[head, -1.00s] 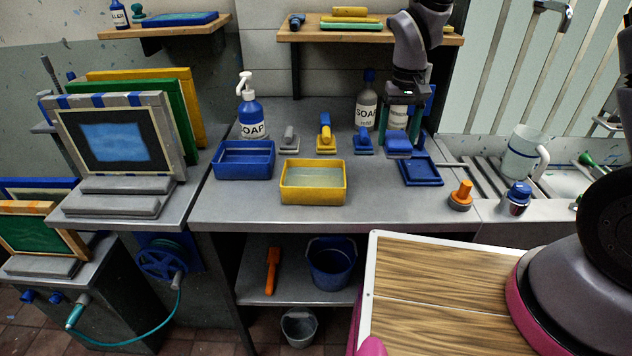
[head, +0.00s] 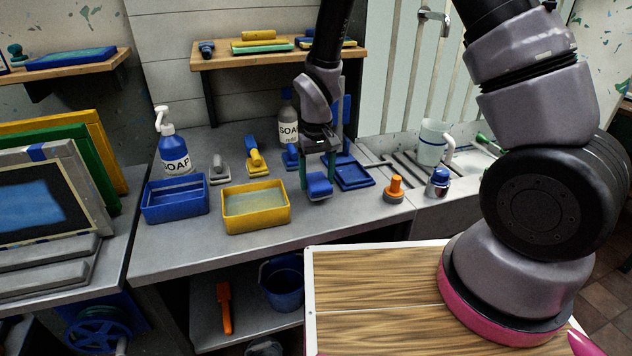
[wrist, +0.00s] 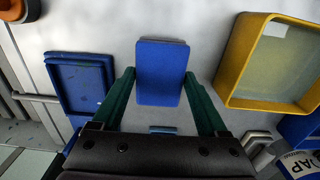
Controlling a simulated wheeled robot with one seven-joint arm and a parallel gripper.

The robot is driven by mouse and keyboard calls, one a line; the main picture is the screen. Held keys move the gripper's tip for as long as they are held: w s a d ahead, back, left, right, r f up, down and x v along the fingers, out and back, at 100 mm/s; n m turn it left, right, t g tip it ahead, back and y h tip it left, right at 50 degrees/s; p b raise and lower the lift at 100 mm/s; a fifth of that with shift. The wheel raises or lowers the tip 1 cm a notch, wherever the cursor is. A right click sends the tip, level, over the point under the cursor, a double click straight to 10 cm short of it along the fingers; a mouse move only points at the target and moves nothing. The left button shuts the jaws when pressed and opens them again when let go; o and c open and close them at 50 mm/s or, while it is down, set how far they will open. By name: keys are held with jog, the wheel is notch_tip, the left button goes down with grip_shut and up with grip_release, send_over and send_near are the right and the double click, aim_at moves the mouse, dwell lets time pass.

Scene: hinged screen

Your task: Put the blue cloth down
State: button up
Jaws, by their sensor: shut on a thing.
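The blue cloth (head: 319,187) looks like a small thick folded pad. My gripper (head: 318,178) is shut on it, with a green finger on either side. In the wrist view the cloth (wrist: 160,72) sits between my two fingertips, its flat blue face toward the camera. It is over the grey worktop (head: 225,253), between the yellow basin (head: 256,207) and the flat blue tray (head: 354,173). I cannot tell whether its underside touches the worktop.
A blue basin (head: 175,199), a soap bottle (head: 174,152) and a yellow-handled tool (head: 254,162) stand left of the gripper. An orange knob (head: 394,188) is to the right. The worktop's front strip is clear. A wood-topped board (head: 380,290) lies in front.

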aim_at(317, 180)
jog(key=shift+f, duration=0.6)
jog(key=shift+f, duration=0.1)
jog(key=o, duration=1.5)
jog(key=shift+o, duration=0.2)
jog(key=d+r+m+t+y, duration=0.1)
jog(key=d+r, duration=0.2)
jog(key=r, duration=0.8)
jog(key=d+r+m+t, duration=0.1)
jog(key=d+r, duration=0.3)
jog(key=r, duration=0.8)
jog(key=s+d+r+m+t+y, duration=0.1)
jog(key=s+d+r+m+t, duration=0.4)
jog(key=s+d+r, duration=0.7)
notch_tip(317, 180, up, 3)
jog(key=shift+s+d+r, duration=0.15)
jog(key=shift+s+d, duration=0.25)
jog(key=shift+d, duration=0.7)
